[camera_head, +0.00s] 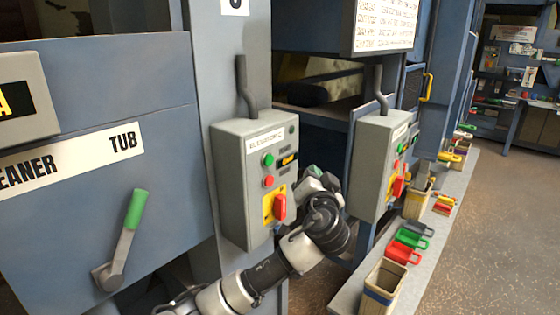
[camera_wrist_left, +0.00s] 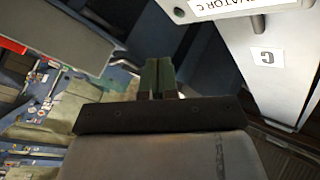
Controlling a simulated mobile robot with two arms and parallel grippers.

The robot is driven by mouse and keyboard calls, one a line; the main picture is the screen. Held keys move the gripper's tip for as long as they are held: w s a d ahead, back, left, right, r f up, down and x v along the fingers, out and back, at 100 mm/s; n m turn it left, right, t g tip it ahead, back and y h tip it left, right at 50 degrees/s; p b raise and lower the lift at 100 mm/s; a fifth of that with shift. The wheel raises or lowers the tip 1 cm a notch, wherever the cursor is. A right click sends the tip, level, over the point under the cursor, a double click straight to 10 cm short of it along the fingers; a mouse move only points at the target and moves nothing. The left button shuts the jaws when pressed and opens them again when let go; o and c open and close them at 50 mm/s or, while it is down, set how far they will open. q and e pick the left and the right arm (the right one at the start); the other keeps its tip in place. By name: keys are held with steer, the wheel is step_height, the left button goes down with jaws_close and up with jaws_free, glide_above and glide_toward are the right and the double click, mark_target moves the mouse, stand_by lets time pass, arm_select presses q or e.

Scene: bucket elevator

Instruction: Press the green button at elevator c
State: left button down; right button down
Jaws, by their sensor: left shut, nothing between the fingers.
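The grey control box (camera_head: 240,190) stands in the middle of the head view, with a white label along its top. Its green button (camera_head: 268,160) sits above a red button (camera_head: 268,181). In the wrist view the box's label (camera_wrist_left: 240,7) ends in "ATOR C", and a "C" plate (camera_wrist_left: 268,57) shows on the grey column. My left gripper (camera_head: 314,171) is at the right of this box, apart from the green button. Its shut fingers (camera_wrist_left: 157,70) show empty in the wrist view. The green button cannot be made out there. My right gripper is not in view.
A red switch (camera_head: 279,207) on a yellow plate sits low on the box. A second control box (camera_head: 372,165) stands to the right, beyond my arm. A ledge with tubs (camera_head: 385,282) and coloured scoops runs along the right. A green-handled lever (camera_head: 136,210) is at left.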

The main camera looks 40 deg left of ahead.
mark_target(269, 160)
arm_select(q)
steer(key=shift+s+a, duration=0.1)
steer(key=shift+a, duration=0.05)
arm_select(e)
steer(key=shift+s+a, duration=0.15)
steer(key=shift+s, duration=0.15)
arm_select(q)
steer(key=a, duration=0.8)
steer(key=shift+w+a, duration=0.35)
steer(key=shift+w, duration=0.05)
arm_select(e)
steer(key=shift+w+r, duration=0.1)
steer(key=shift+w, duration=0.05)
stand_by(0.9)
arm_select(q)
steer(key=shift+a+f, duration=0.1)
stand_by(0.4)
steer(key=shift+a, duration=0.3)
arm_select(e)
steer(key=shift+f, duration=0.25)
